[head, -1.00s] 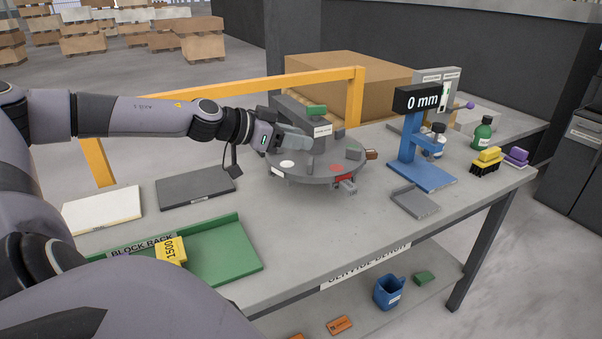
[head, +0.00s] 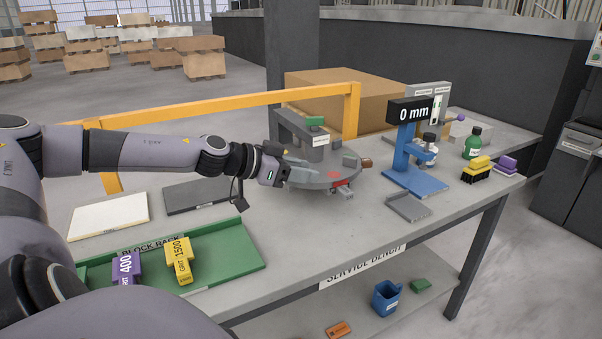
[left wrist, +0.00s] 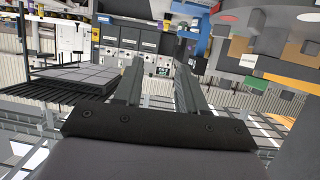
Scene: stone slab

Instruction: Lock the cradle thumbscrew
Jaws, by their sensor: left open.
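The round grey turntable-like fixture (head: 330,183) stands on the bench, with a grey block-shaped bridge (head: 296,131) and a green piece (head: 316,121) at its back. I cannot tell which of these is the cradle thumbscrew. My left gripper (head: 308,176) is over the left part of the fixture and hides some of it. In the left wrist view its two fingers (left wrist: 160,75) are apart with nothing between them. My right gripper is not visible.
A blue gauge stand (head: 418,182) reading 0 mm stands right of the fixture, with a grey tray (head: 408,207) before it. A green block rack (head: 222,256) holds purple (head: 127,268) and yellow (head: 179,260) blocks. A green bottle (head: 472,143) and brushes stand farther right.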

